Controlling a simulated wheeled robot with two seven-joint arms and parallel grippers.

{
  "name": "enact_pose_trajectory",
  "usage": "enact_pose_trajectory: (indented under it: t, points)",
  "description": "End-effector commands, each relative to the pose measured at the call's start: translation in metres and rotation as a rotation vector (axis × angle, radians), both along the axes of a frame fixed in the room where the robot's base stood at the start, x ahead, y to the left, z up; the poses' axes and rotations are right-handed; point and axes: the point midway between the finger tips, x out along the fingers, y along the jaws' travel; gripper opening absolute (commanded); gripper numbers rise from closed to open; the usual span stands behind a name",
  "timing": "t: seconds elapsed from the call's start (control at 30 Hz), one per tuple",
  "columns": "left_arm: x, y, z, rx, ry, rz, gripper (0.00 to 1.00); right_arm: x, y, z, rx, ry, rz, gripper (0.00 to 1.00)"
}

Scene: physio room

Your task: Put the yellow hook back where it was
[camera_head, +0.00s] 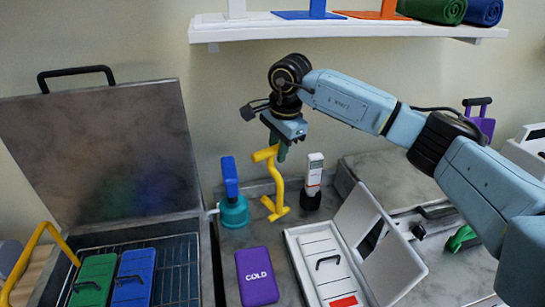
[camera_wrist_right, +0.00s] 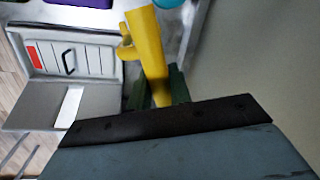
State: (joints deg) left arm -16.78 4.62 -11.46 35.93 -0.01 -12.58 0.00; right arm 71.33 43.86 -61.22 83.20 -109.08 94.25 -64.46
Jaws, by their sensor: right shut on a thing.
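The yellow hook (camera_head: 279,190) is a bent yellow piece with a short arm at its top and a foot at its lower end. It hangs upright from my right gripper (camera_head: 280,148), above the grey counter near the back wall. In the right wrist view the yellow hook (camera_wrist_right: 148,45) sits between the two dark green fingers of my right gripper (camera_wrist_right: 159,90), which are shut on it. I cannot tell whether its lower end touches the counter. My left gripper is not in view.
A teal bottle with a blue top (camera_head: 234,208) stands left of the hook; a white device in a black holder (camera_head: 312,182) stands close right. A purple cold pack (camera_head: 257,277) and open white case (camera_head: 292,238) lie in front. A white shelf (camera_head: 340,31) is above; an open metal-lidded box (camera_head: 105,150) is left.

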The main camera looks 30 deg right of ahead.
Motion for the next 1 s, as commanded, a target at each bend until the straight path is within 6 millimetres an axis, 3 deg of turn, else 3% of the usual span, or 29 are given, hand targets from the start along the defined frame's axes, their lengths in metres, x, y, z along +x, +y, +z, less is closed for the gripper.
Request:
enact_pose_trajectory:
  t: [0.37, 0.4, 0.5, 1.0]
  points:
    - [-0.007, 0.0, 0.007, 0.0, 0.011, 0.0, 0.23, 0.053, -0.013, 0.001, 0.001, -0.002, -0.002, 0.0]
    - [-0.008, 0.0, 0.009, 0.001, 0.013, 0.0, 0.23, 0.051, -0.013, -0.011, -0.001, 0.004, 0.0, 0.0]
    - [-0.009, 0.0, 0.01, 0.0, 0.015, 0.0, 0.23, 0.05, -0.013, -0.025, 0.0, 0.002, 0.0, 0.0]
    - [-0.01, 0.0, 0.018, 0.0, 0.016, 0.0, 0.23, 0.055, -0.014, -0.069, 0.001, -0.001, -0.001, 0.0]
